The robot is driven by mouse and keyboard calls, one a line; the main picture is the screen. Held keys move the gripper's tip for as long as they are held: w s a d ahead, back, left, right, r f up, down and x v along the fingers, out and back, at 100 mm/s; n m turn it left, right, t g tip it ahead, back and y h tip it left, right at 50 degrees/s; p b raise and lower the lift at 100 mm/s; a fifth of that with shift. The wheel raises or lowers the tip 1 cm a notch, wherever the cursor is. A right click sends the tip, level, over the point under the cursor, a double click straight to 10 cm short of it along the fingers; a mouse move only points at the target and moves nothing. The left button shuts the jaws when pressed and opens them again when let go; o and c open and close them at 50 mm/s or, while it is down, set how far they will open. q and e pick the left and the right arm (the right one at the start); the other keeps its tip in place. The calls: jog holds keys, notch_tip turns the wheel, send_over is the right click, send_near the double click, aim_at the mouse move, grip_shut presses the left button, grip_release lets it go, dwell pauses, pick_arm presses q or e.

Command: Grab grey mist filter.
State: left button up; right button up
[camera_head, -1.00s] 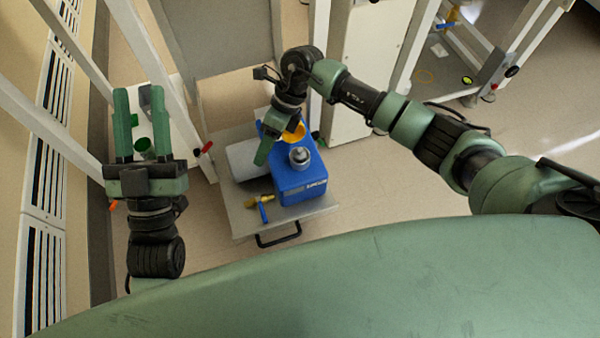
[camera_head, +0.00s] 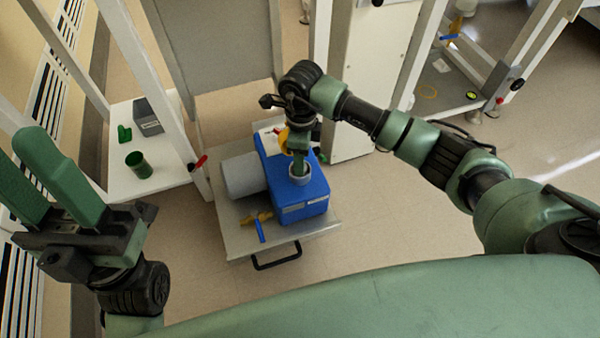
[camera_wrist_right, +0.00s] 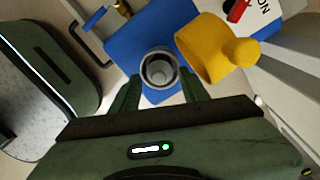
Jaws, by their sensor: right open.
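A grey round piece with a lighter rim, seemingly the mist filter (camera_head: 299,176), stands on top of a blue box-shaped pump (camera_head: 308,208). In the right wrist view the grey piece (camera_wrist_right: 159,70) shows from above, with a dark ring and a lighter centre. My right gripper (camera_head: 299,160) is over the pump, pointing down. Its open fingers (camera_wrist_right: 160,92) flank the near side of the grey piece, and I cannot tell whether they touch it. My left gripper (camera_head: 50,160) is open and empty at far left, away from the pump.
The pump stands on a grey cart (camera_head: 236,243) beside a grey cylinder (camera_head: 243,175). A yellow cup-like part (camera_wrist_right: 215,50) sits close by the grey piece. A brass valve with a blue handle (camera_head: 260,228) lies at the front. A green cup (camera_head: 138,165) stands on a white shelf at left.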

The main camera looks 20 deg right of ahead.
jog(key=shift+f, duration=0.75)
grip_shut()
jog(key=shift+r, duration=0.1)
